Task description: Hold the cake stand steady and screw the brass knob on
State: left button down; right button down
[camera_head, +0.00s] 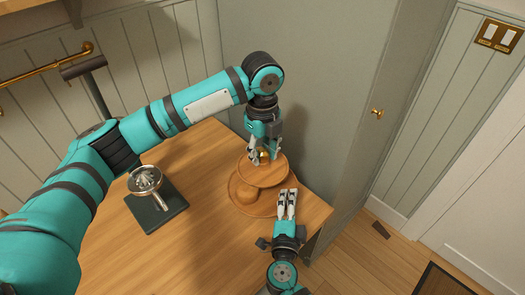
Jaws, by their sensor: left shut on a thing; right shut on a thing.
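The wooden cake stand (240,192) stands near the table's right corner, with a small round upper tier over a wider lower tier. The brass knob (264,156) shows at the top of the stand, partly covered by fingers. My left gripper (258,158) comes down from above and is shut on the brass knob. My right gripper (287,193) reaches in from the front right, shut on the stand at its right side. The exact spot its fingertips grip is hard to see. I cannot tell how far the knob is threaded.
A cabinet side (365,120) rises at the right. The table's front middle is clear.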

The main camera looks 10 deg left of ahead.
pick_arm(q)
jog(key=shift+m, duration=0.8)
pick_arm(e)
jog(key=shift+d+f, duration=0.1)
jog(key=shift+f, duration=0.15)
pick_arm(q)
jog(key=c, duration=0.9)
grip_release()
jog(key=shift+r, duration=0.1)
notch_tip(320, 180, up, 12)
pick_arm(e)
jog(key=c, duration=1.1)
grip_release()
jog(key=shift+r, duration=0.15)
jog(key=s, duration=1.2)
jog(key=shift+d+r, duration=0.35)
